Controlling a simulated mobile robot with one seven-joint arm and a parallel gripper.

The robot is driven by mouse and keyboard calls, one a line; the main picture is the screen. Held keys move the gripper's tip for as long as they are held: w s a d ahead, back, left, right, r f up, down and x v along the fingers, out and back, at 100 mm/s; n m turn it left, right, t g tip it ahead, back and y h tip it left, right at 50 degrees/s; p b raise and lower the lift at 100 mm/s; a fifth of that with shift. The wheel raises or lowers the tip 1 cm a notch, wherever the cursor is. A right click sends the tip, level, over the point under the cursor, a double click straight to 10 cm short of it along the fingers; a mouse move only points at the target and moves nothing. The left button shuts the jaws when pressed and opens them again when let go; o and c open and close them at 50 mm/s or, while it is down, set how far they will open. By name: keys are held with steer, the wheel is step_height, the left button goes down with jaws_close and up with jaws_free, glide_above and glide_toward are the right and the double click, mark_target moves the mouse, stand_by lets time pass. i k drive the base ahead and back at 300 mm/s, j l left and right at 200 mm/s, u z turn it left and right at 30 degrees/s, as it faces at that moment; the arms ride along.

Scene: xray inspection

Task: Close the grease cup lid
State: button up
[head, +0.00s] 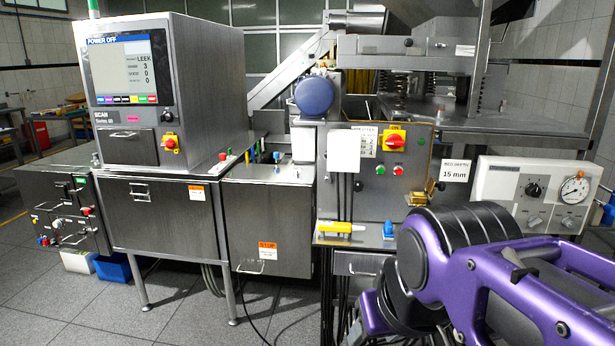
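A small brass-coloured fitting (418,196), which looks like the grease cup, sits on the right part of the steel control panel's front. A brass flap on it appears raised and tilted, like an open lid, but it is too small to be sure. My purple and black arm fills the lower right, below and to the right of the fitting. The fingers of my gripper do not show, so its state and its distance from the cup cannot be seen.
The control panel (345,190) carries a yellow-backed red knob (394,138) and coloured buttons. Below it, a ledge (350,241) holds a yellow tube (340,227) and a blue item (388,229). A white gauge box (515,180) stands right. Floor (180,310) is open at front left.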

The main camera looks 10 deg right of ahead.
mark_target(429, 191)
steer(key=l+u, duration=0.3)
steer(key=l, duration=1.1)
steer(key=k+l+u, duration=0.1)
steer(key=l, duration=1.05)
steer(key=k+u, duration=0.05)
